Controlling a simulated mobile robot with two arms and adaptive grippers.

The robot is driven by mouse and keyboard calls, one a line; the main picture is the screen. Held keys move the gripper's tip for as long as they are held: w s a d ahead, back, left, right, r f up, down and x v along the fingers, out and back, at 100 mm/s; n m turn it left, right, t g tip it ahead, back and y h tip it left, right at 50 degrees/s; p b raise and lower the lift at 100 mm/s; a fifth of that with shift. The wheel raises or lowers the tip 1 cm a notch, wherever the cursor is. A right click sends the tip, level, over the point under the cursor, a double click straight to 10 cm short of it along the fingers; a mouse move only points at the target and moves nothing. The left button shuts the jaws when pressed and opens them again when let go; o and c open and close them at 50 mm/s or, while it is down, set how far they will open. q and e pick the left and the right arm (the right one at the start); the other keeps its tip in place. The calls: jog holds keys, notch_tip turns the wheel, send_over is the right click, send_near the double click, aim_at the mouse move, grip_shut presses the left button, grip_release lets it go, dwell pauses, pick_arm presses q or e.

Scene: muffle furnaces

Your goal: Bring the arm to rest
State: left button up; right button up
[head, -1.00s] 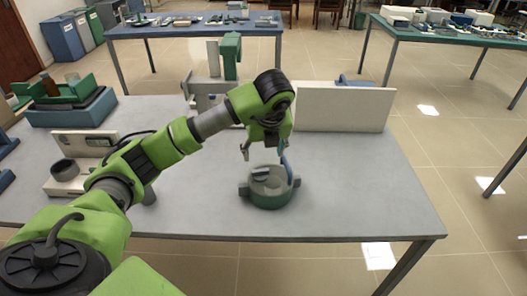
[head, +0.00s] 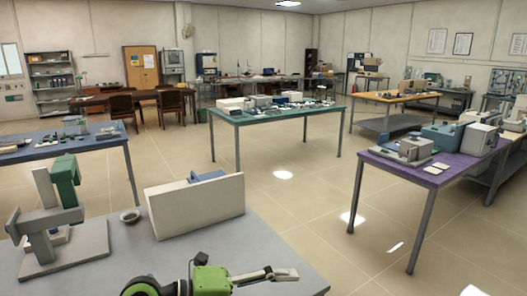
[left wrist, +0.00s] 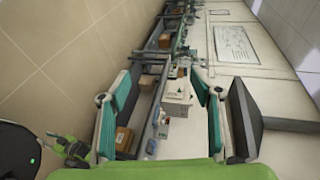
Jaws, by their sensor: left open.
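My left arm (head: 205,280) shows at the bottom edge of the head view, low over the grey table (head: 270,245). Beyond the fingers are distant benches and a wall. My right gripper is not in view.
A white upright panel (head: 195,208), a small bowl (head: 130,216) and a grey-and-green stand (head: 65,225) are on the grey table. A purple table (head: 425,178) with equipment stands at right, a green-topped table (head: 275,115) behind. Open tiled floor lies between.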

pick_arm(q)
notch_tip(320, 180, up, 9)
jog(key=n+t+h, duration=0.4)
jog(key=t, duration=0.1)
jog(key=w+a+r+n+t+y, duration=0.2)
jog(key=w+a+n+t+y, duration=0.2)
jog(key=a+n+t+y, duration=0.55)
jog(key=s+a+f+n+g+y, duration=0.25)
jog(key=a+f+n+y, duration=0.85)
jog(key=a+f+n, duration=0.6)
jog(key=s+d+f+g+h, duration=0.25)
jog(key=s+f+g, duration=1.05)
jog(key=s+f, duration=0.9)
jog(key=s+f+g, duration=0.1)
jog(key=s+f, duration=0.2)
jog(key=f, duration=2)
jog(key=s+a+f+g, duration=0.1)
jog(key=s+a+f, duration=0.1)
jog(key=s+f, duration=1.5)
jog(key=shift+s+a+f+y, duration=0.15)
jog(key=shift+s+f+y, duration=0.15)
jog(key=shift+s, duration=0.2)
